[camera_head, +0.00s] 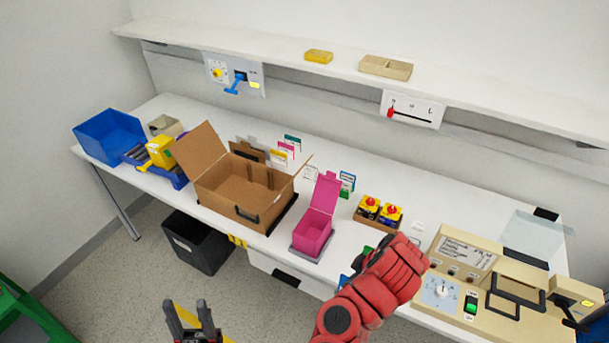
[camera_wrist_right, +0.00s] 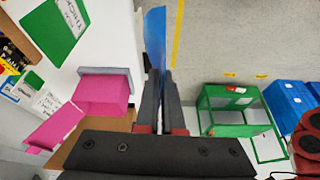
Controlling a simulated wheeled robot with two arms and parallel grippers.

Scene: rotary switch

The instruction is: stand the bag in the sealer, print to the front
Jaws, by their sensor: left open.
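A thin blue piece, which looks like the bag (camera_wrist_right: 154,35), stands out from the fingertips of my right gripper (camera_wrist_right: 161,76) in the right wrist view. The two dark fingers are close together on it. A bit of blue (camera_head: 343,282) shows beside my red right arm in the head view, where that arm hides the right gripper. No print can be made out on it. The beige machine, likely the sealer (camera_head: 459,256), stands at the right end of the table, right of my right arm. My left gripper (camera_head: 187,303) is open and empty, low in front of the table.
A magenta box (camera_head: 313,232) with a raised lid and an open cardboard box (camera_head: 232,202) stand left of my right arm. A black bin (camera_head: 196,243) is under the table. A shelf (camera_head: 346,65) overhangs the back.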

